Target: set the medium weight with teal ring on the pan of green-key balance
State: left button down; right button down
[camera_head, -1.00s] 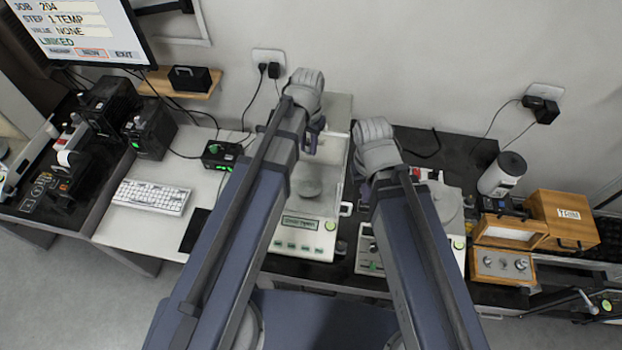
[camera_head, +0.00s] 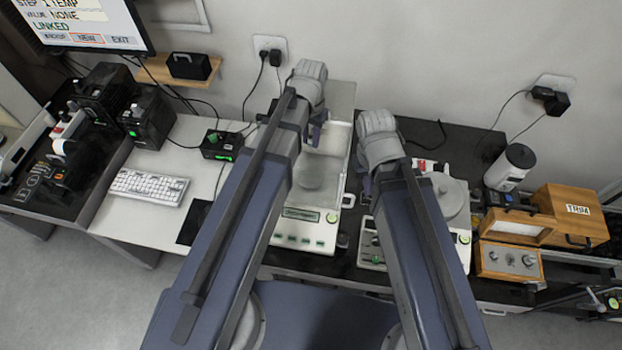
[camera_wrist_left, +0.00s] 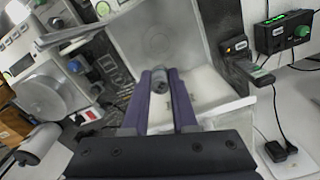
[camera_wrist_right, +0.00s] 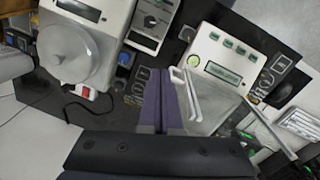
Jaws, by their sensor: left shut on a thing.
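The green-key balance (camera_head: 292,238) stands in the middle of the head view, with a clear-walled chamber around its round pan (camera_head: 312,174). My left gripper (camera_head: 316,132) is at the rear of this chamber in the head view. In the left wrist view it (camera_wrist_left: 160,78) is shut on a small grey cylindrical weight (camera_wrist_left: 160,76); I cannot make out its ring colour. The pale chamber interior lies behind the weight. My right gripper (camera_wrist_right: 165,75) looks shut and empty, close to a white handle (camera_wrist_right: 178,74) beside the clear panel; I cannot tell whether they touch.
A second balance (camera_head: 452,200) with a round pan stands to the right, partly behind my right arm. Wooden boxes (camera_head: 570,214) and a white cylinder (camera_head: 509,168) are further right. A keyboard (camera_head: 148,187) and a small black box with green lights (camera_head: 220,145) are left.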

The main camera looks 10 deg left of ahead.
pick_arm(q)
notch_tip(320, 180, down, 7)
jog(key=b, duration=0.6)
notch_tip(320, 180, down, 6)
jog(key=b, duration=0.6)
jog(key=shift+f, duration=0.1)
notch_tip(320, 180, down, 4)
jog(key=b, duration=0.4)
jog(key=shift+r, duration=0.2)
jog(key=shift+f, duration=0.2)
jog(key=c, duration=0.7)
grip_release()
jog(key=shift+r, duration=0.1)
jog(key=shift+r, duration=0.15)
